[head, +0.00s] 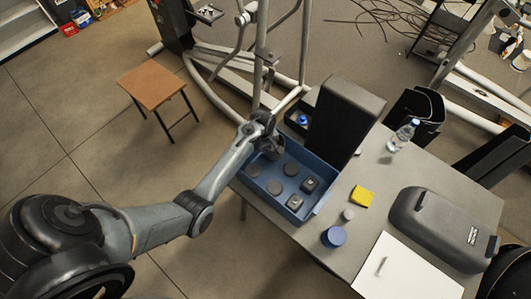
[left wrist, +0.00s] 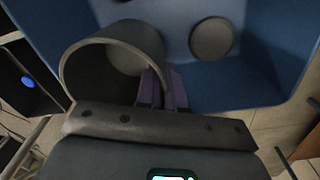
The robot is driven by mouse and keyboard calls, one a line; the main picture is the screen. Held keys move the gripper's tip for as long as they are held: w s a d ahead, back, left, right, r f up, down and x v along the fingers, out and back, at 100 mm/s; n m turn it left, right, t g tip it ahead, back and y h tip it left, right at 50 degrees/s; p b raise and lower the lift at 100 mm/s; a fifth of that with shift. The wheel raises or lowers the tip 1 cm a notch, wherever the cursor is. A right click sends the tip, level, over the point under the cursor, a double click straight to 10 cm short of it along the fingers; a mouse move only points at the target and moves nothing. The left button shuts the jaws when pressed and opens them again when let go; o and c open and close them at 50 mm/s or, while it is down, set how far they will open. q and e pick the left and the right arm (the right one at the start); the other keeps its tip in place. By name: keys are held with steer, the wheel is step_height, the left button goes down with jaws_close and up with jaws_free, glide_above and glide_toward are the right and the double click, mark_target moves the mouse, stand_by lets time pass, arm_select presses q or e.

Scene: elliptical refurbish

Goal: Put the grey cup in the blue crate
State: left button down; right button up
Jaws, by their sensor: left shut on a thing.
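The blue crate (head: 268,203) stands at the left end of the table. Several dark round discs and small dark boxes lie on its floor. My left gripper (head: 270,150) is at the crate's far left corner. In the left wrist view its purple-grey fingers (left wrist: 163,88) are shut on the wall of the grey cup (left wrist: 95,75). The cup is tilted, with its open mouth toward the camera, and the crate's interior (left wrist: 275,60) lies behind it. Whether the cup touches the crate floor I cannot tell. In the head view the gripper mostly hides the cup. My right gripper is in neither view.
A tall black panel (head: 342,120) stands just behind the crate. A yellow sponge (head: 361,196), small grey cylinder (head: 347,214) and blue container (head: 334,236) sit to its right. Beyond are a bottle (head: 403,135), dark case (head: 440,225) and white board (head: 405,270).

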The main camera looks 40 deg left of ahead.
arm_select(q)
steer(key=shift+f, duration=1.75)
steer(key=shift+f+b, duration=0.1)
steer(key=shift+b, duration=0.2)
steer(key=shift+f, duration=0.15)
steer(key=c, duration=1.3)
jaws_free()
steer(key=shift+o, duration=0.2)
